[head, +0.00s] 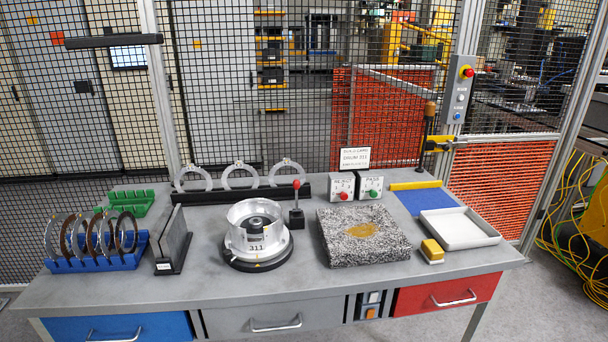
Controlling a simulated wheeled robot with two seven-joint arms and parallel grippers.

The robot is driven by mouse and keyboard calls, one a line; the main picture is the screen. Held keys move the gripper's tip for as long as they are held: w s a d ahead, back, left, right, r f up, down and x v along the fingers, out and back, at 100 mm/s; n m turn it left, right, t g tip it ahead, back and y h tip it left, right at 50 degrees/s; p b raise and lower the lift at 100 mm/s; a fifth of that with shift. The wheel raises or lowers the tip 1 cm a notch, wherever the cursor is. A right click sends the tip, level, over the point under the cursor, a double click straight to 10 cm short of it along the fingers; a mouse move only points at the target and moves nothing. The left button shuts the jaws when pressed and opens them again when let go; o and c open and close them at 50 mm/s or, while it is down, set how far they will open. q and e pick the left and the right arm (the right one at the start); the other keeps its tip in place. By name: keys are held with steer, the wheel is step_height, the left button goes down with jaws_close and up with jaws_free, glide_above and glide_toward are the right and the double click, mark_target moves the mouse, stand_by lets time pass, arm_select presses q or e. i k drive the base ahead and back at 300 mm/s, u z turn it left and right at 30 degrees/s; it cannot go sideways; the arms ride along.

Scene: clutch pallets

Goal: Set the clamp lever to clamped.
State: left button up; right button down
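A small lever with a red ball knob (296,184) stands upright on a black block (297,219), just right of the round fixture; I take it to be the clamp lever. No label by it can be read, so its set position is unclear. A silver drum (257,236) marked 311 sits in the fixture's dark round base (258,263). A gap shows between the lever block and the drum. Neither of my grippers shows in the head view.
A blue rack (97,264) with several rings and a black upright stand (173,252) are left of the drum. A speckled stone plate (363,249), a yellow block (432,250) and a white tray (459,239) are right. Reject and pass boxes (341,184) stand behind. The front edge is clear.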

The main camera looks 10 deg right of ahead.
mark_target(295, 184)
steer(key=u, duration=0.3)
steer(key=k, duration=0.8)
steer(key=u, duration=0.65)
steer(key=k, duration=0.55)
steer(key=z, duration=0.55)
steer(key=i, duration=0.75)
steer(key=z, duration=0.7)
steer(key=i, duration=0.9)
steer(key=u, duration=0.3)
